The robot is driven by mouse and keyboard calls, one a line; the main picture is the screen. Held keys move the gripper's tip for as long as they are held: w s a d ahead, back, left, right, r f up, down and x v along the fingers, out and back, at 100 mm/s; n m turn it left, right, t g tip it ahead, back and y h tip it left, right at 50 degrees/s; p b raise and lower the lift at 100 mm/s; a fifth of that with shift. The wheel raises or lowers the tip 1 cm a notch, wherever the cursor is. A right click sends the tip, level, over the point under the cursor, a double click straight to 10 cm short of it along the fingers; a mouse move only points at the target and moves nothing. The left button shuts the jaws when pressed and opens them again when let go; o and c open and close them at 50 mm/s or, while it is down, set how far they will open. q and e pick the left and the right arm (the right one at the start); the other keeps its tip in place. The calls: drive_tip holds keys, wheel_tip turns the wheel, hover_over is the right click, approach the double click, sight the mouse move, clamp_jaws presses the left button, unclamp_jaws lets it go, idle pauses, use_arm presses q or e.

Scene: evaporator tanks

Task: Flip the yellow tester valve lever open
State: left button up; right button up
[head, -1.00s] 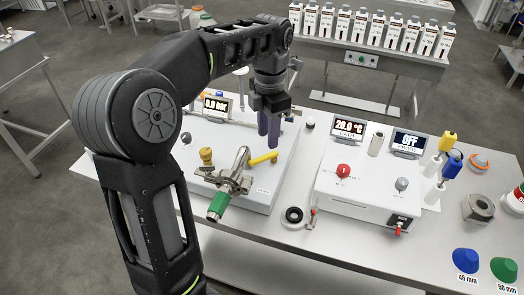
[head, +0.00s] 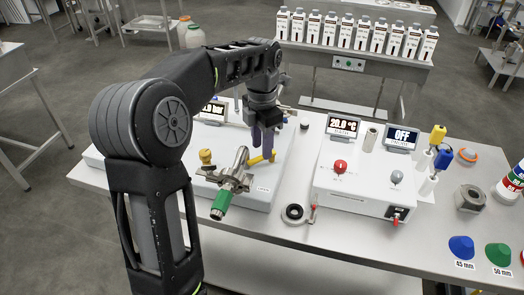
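The yellow tester valve lever (head: 255,160) is on the metal valve fitting (head: 235,172) with a green end, on the white tester box at the left of the table. My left gripper (head: 262,150) points down at the outer end of the lever, its dark purple fingers overlapping it in the view. The fingers hide part of the lever. I cannot tell whether they touch it or how far apart they are. My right gripper is not in view.
A yellow knob (head: 206,157) stands left of the valve. A black ring (head: 293,213) lies right of the tester box. A white control box (head: 350,195) with a red knob and displays stands further right. Blue (head: 461,246) and green (head: 498,254) cones are at the front right.

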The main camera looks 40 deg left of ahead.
use_arm(q)
drive_tip(key=shift+f, duration=1.25)
clamp_jaws()
idle(0.5)
